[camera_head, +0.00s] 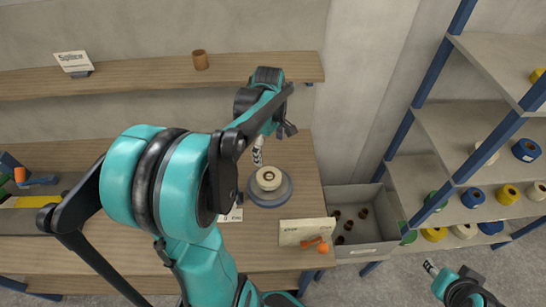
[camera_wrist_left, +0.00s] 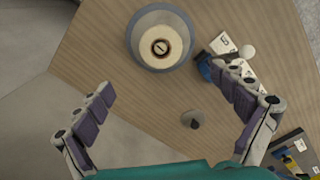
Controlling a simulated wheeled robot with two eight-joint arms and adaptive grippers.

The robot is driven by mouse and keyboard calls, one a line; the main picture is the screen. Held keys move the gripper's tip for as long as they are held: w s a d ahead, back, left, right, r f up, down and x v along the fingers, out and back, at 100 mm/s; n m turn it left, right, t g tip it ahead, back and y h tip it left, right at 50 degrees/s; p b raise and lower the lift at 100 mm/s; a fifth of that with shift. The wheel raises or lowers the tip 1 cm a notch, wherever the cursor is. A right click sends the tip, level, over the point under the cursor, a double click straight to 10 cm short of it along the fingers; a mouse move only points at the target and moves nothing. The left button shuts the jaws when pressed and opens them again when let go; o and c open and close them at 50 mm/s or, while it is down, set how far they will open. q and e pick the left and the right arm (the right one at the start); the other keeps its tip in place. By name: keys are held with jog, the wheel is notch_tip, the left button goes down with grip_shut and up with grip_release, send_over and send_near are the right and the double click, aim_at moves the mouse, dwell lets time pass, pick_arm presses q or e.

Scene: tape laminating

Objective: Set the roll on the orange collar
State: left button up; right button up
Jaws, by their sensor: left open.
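A cream roll (camera_head: 268,178) sits on a round blue-grey base (camera_head: 282,197) on the table. My right gripper (camera_head: 430,268) is low at the right, only partly visible.
A cream box (camera_head: 305,231) with an orange item (camera_head: 322,247) stands at the table's front right. A grey bin (camera_head: 350,195) holds several brown cores. Shelves (camera_head: 470,120) at the right hold rolls. A small grey knob (camera_wrist_left: 192,120) stands between my left fingers and the camera's lower edge.

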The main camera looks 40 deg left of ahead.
pick_arm(q)
jog(key=s+d+r+m+t, duration=0.1)
jog(key=s+d+m+t, duration=0.2)
jog(key=d+m, duration=0.6)
jog(key=s+d+r+m+t, duration=0.2)
jog(key=s+d+m+t, duration=0.2)
jog(key=d+m, duration=0.5)
jog(key=shift+s+m, duration=0.3)
jog(key=shift+m, duration=0.3)
jog(key=shift+r, duration=0.1)
